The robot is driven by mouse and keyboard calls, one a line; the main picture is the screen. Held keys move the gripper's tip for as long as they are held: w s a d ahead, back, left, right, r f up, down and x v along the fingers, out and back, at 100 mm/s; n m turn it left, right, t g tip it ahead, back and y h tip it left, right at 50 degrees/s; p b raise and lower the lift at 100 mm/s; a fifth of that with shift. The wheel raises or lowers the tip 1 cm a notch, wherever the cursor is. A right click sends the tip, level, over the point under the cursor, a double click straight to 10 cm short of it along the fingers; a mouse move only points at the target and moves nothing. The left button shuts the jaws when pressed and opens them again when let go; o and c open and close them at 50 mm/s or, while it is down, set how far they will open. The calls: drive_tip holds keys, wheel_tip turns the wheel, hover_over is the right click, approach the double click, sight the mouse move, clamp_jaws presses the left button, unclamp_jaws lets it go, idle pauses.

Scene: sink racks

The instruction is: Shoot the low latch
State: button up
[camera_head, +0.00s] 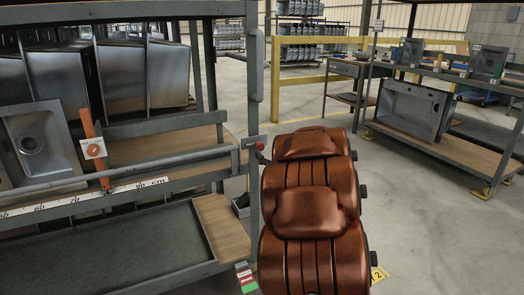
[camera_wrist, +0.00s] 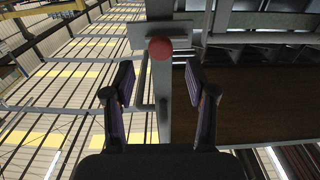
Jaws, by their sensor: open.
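A red round knob (camera_wrist: 160,48) shows in the wrist view, in front of a grey metal plate and post. It appears to be the latch's knob; the bolt itself is not clear. In the head view the red knob (camera_head: 260,146) sits at the rack's right post, just left of my copper-coloured arm. My gripper (camera_wrist: 160,80) is open and empty, a finger on each side. The knob lines up with the gap, at or just beyond the fingertips; I cannot tell the depth or any contact. My arm hides the gripper in the head view.
The grey rack post (camera_head: 254,200) stands close by my arm. The rack holds sinks (camera_head: 38,145), an orange upright with a dial (camera_head: 95,150) and a white ruler strip (camera_head: 80,198). A bench with a sink (camera_head: 415,108) stands right.

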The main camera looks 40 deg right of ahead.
sight(261, 147)
drive_tip(key=shift+b+x, duration=0.6)
drive_tip(key=shift+x, duration=2.15)
clamp_jaws()
